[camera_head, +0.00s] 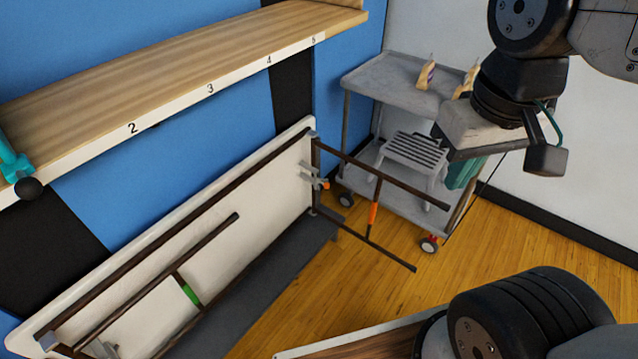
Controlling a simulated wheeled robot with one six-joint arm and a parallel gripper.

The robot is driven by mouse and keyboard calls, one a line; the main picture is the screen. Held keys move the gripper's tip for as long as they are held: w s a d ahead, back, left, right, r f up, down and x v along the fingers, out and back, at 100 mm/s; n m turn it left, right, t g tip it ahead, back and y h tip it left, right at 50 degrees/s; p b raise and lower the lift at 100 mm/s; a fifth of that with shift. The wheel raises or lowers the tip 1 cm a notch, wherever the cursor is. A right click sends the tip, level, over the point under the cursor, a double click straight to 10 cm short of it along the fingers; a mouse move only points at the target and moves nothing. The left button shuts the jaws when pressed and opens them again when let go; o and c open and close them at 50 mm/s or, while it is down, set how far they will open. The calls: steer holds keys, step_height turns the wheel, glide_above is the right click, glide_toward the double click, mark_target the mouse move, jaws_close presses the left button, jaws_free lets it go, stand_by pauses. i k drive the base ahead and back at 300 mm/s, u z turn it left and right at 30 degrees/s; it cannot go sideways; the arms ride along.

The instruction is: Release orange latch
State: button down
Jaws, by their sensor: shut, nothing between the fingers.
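A white folding table (243,188) rests on its side against the wall, its underside facing me. A small orange latch (325,186) shows by a grey metal bracket (311,176) at the table's right end. An orange band (373,215) marks the crossbar of the dark leg frame (400,186), which sticks out to the right from that end. A second leg frame with a green band (191,293) lies along the underside at left. My gripper (452,152) is at the upper right, shut and empty, in front of the cart and apart from the latch.
A grey cart (394,87) on casters holds small bags (426,75) on top and a grey step stool (413,150) below. A numbered wooden shelf (190,75) overhangs at upper left. Wooden floor (365,290) is clear below the leg frame.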

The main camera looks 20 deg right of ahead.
mark_target(326, 185)
steer(key=k, duration=0.5)
steer(key=z, duration=0.8)
steer(key=i, duration=0.7)
steer(key=u, duration=1.45)
steer(key=i, duration=0.25)
steer(key=z, duration=0.05)
